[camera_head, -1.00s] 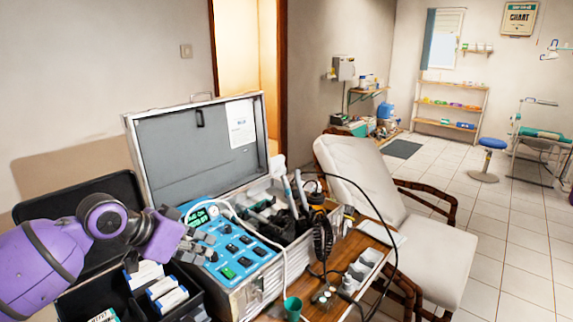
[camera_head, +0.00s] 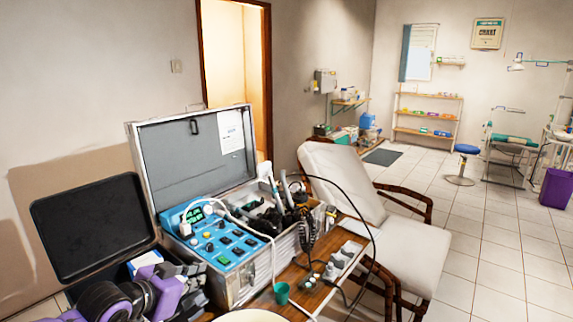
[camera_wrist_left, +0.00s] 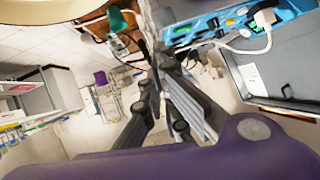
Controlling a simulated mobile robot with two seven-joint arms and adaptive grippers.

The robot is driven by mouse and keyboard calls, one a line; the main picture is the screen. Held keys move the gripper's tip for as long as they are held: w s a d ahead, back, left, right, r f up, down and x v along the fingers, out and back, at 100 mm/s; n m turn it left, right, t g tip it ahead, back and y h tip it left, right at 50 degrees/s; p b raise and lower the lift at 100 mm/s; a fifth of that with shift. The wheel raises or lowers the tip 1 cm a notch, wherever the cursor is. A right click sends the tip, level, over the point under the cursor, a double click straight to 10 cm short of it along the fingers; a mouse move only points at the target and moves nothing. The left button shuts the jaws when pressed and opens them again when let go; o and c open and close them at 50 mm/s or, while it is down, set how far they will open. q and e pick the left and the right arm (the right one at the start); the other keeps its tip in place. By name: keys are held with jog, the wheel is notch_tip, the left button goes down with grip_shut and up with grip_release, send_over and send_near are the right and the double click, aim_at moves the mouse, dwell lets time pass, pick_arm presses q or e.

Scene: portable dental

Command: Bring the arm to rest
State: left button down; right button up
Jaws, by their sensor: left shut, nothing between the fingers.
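My left arm, purple and dark grey, is low at the bottom left of the head view. Its gripper (camera_head: 192,276) is beside the front left of the open metal case (camera_head: 284,250) and is partly lost against the dark box behind it. In the left wrist view the grey fingers (camera_wrist_left: 165,68) are together and hold nothing. The blue control panel (camera_head: 222,246) in the case shows close by in the head view, and its edge is at the top of the left wrist view (camera_wrist_left: 205,28). My right gripper is in neither view.
The case lid (camera_head: 190,150) stands open. A black box with a raised lid (camera_head: 92,225) is at left. A green cup (camera_head: 282,292) and a looping black cable are on the wooden table. A white reclining chair (camera_head: 345,185) is right of the case.

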pick_arm(q)
jog(key=s+f, duration=0.5)
jog(key=s+d+f+n+y, duration=0.1)
jog(key=s+f, duration=0.4)
jog(key=s+f+n, duration=0.1)
jog(key=s+f, duration=0.4)
jog(key=f, duration=0.1)
jog(key=shift+d+f+t+y+p, duration=0.1)
jog(key=shift+d+t+y+p, duration=0.2)
jog(key=shift+t+p, duration=0.1)
jog(key=s+f+n+g+y, duration=0.1)
jog(key=s+f, duration=0.3)
jog(key=s, duration=0.5)
jog(key=s+f+n+g+y, duration=0.1)
jog(key=s+f, duration=0.3)
jog(key=s, duration=0.5)
jog(key=s+f+n+g+y, duration=0.1)
jog(key=s+f+n, duration=0.1)
jog(key=s+f, duration=0.3)
jog(key=s+d, duration=0.1)
jog(key=s, duration=0.3)
jog(key=shift+s+n+p, duration=0.2)
jog(key=shift+n+p, duration=0.2)
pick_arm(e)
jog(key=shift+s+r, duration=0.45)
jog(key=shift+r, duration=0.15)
